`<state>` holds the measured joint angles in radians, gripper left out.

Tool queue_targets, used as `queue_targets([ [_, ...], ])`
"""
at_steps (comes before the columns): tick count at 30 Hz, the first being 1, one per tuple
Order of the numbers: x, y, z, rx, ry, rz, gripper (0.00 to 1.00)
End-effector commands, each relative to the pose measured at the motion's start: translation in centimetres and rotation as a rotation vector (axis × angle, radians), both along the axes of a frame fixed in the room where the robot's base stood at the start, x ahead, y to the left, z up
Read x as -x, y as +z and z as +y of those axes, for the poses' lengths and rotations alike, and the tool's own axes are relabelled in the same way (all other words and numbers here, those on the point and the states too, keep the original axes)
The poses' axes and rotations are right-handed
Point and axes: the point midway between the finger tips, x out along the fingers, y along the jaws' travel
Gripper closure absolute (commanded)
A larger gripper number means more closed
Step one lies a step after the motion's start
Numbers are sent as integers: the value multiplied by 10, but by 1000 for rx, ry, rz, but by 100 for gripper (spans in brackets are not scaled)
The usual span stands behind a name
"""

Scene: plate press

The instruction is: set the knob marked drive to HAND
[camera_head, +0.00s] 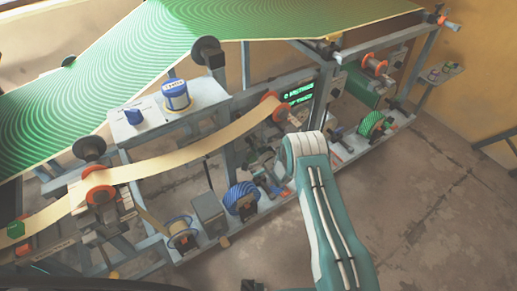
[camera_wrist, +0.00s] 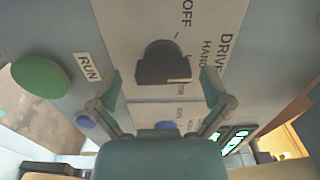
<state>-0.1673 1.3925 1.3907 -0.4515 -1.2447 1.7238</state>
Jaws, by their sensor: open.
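The drive knob (camera_wrist: 162,60) is dark, with a wide bar-shaped grip, on a pale panel (camera_wrist: 215,15) in the wrist view. OFF is printed above it, and HAND and DRIVE to its right. A partly hidden label ending in "TOR" is at its lower right. A pale mark lies at the knob's lower right edge, near that label; I cannot tell for sure that it is the pointer. My gripper (camera_wrist: 161,84) is open and empty, its fingers on either side of the knob's lower part and apart from it. In the head view my arm hides the gripper and knob.
A green button (camera_wrist: 41,77) with a RUN label (camera_wrist: 88,67) is left of the panel. A blue button (camera_wrist: 86,121) is below it.

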Motion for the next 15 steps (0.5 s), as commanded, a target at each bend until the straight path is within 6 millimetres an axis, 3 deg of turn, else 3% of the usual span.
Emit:
queue_targets([
  [15,77,-2,-54,0,-4,5,1],
])
